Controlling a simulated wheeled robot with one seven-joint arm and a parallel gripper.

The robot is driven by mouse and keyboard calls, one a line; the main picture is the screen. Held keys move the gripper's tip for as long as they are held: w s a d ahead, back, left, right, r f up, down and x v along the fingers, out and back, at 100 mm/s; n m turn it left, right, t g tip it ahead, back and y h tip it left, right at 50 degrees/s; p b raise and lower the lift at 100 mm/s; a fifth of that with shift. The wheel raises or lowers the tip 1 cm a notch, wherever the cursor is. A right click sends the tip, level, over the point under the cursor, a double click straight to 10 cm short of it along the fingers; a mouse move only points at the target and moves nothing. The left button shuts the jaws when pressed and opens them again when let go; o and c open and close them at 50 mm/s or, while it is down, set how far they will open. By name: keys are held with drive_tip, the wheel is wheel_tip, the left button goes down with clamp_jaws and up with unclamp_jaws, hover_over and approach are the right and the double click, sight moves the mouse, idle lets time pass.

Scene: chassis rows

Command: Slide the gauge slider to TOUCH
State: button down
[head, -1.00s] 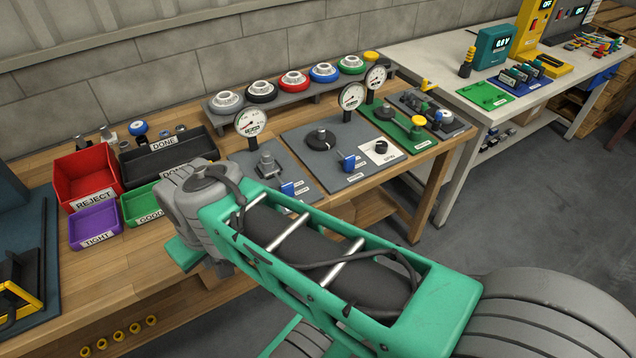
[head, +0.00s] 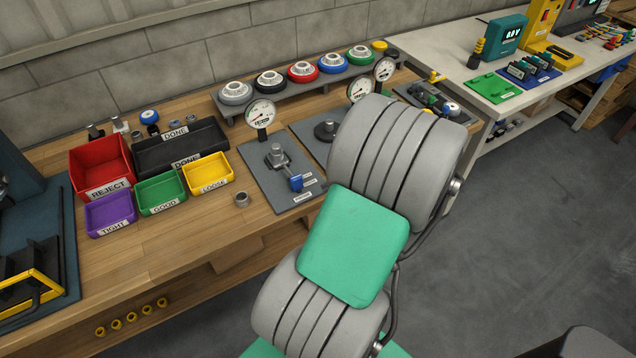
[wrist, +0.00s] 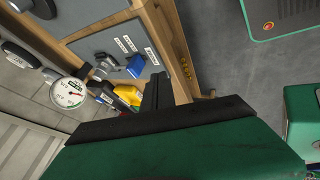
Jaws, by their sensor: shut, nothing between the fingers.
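A small blue slider (head: 296,183) stands at the front right of the leftmost grey gauge plate (head: 265,188), with small white labels too small to read. A round white gauge (head: 261,113) rises behind that plate. The blue slider also shows in the wrist view (wrist: 135,66), beside white labels on the plate. My gripper (wrist: 156,94) is shut and empty; its dark fingers show in the wrist view, apart from the slider. In the head view my arm hides the gripper and most of the second gauge plate, including its blue slider.
Yellow (head: 207,174), green (head: 161,194), purple (head: 111,213) and red (head: 101,166) bins stand left of the plate. A metal ring (head: 242,199) lies on the wood between. A rack (head: 318,84) of coloured dials stands behind. Bare bench lies in front of the bins.

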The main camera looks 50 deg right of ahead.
drive_tip(key=p, duration=0.2)
approach(295, 193)
drive_tip(key=f, duration=0.1)
drive_tip(key=a+f, duration=0.2)
drive_tip(key=f, duration=0.1)
drive_tip(key=shift+s+a, duration=0.2)
drive_tip(key=shift+s, duration=0.2)
drive_tip(key=w, duration=0.1)
drive_tip(key=w+d, duration=0.1)
drive_tip(key=shift+w+r, duration=0.2)
drive_tip(key=shift+w, duration=0.1)
drive_tip(key=shift+w+d+f, duration=0.1)
drive_tip(key=shift+w+d, duration=0.1)
drive_tip(key=shift+w, duration=0.25)
